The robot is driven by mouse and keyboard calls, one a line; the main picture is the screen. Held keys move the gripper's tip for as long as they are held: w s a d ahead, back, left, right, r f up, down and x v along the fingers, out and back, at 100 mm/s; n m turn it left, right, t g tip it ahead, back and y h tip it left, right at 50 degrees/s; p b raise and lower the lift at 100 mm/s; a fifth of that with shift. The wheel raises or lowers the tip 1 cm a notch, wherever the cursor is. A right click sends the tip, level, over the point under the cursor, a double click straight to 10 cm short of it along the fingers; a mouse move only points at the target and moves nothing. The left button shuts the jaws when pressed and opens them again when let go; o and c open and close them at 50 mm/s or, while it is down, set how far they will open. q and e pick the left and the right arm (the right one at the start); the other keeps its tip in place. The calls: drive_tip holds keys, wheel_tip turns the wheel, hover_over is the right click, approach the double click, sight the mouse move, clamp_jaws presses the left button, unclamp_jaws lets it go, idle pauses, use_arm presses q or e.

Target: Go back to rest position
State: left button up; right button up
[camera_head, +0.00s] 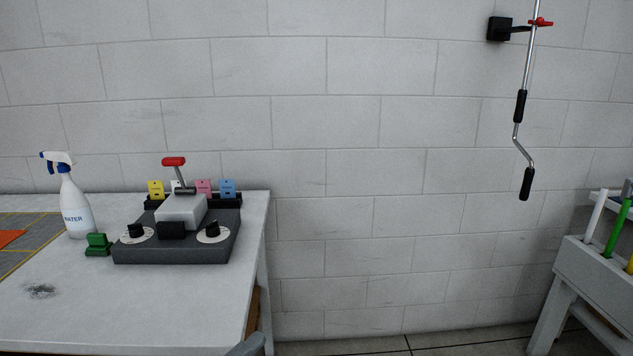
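Neither of my grippers is in the head view, so whether they hold anything is hidden. A white table (190,310) stands at the left. On it is a dark grey control box (175,250) with two round dials and a red-handled lever (174,162), which stands up, slightly tilted. A white spray bottle (75,212) with a blue and white head stands upright left of the box. A small green block (97,245) sits between them.
Yellow, pink and blue tags (228,187) stand behind the box. A grey mat (40,235) lies at the left edge. A crank rod (520,130) hangs on the wall at right. A grey rack (590,270) holds coloured rods. Floor between table and rack is clear.

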use_arm(q)
drive_tip(key=s+a+f+n+g+y, duration=0.1)
drive_tip(key=s+a+f+n+y, duration=0.2)
drive_tip(key=s+f+n, duration=0.3)
drive_tip(key=s+a+f+n+g+y+p, duration=0.1)
drive_tip(key=s+a+f+n+y, duration=0.3)
drive_tip(key=n, duration=0.4)
drive_tip(key=s+a+f+n+g+y, duration=0.2)
drive_tip(key=s+a+f+n+y, duration=0.2)
drive_tip(key=s+f+n, duration=0.3)
drive_tip(key=shift+s+f+n+y, duration=0.4)
drive_tip(key=shift+s+f+y, duration=0.3)
drive_tip(key=shift+f+y, duration=0.15)
